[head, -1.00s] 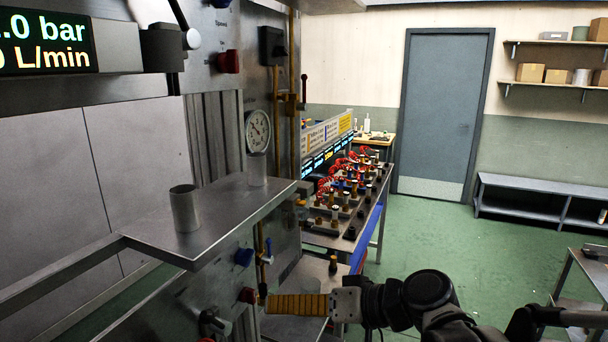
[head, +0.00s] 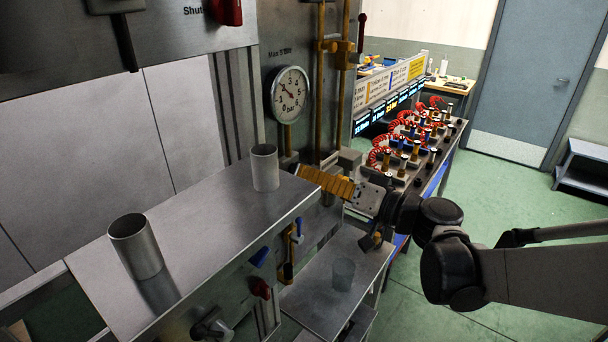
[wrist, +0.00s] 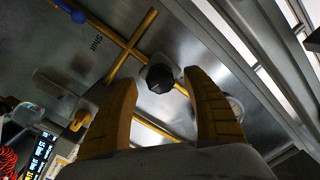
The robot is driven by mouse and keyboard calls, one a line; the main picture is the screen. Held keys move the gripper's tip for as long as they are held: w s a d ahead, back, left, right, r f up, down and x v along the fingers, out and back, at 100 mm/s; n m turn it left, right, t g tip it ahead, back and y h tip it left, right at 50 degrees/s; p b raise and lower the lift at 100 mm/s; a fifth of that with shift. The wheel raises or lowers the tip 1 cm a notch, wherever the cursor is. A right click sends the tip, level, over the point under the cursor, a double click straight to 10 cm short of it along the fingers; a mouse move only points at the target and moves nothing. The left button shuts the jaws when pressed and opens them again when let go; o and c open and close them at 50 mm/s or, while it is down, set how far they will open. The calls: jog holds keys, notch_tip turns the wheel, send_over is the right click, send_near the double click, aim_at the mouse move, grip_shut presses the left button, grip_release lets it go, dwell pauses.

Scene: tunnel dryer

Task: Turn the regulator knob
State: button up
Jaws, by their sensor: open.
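A dark faceted knob (wrist: 161,77), which looks like the regulator knob, sits on a light round mount on the metal panel in the wrist view. It lies between and just beyond my yellow fingertips, with no contact visible. My gripper (wrist: 163,92) is open and empty around that line. In the head view my gripper (head: 300,174) points left at the panel, just past the far end of the steel shelf (head: 200,215). The knob cannot be made out there. A round bar gauge (head: 289,95) is on the panel above and left of my gripper.
Two metal cups, one near (head: 136,247) and one far (head: 265,168), stand on the shelf. Brass pipes (head: 321,60) run up the panel close to my gripper. A blue knob (head: 259,257) and a red knob (head: 261,289) are below the shelf.

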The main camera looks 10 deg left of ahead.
jog(key=shift+x, duration=1.3)
jog(key=c, duration=1.2)
jog(key=shift+m, duration=0.3)
jog(key=m+b, duration=0.1)
jog(key=m, duration=0.4)
jog(key=shift+m+b, duration=0.4)
jog(key=shift+m, duration=2.4)
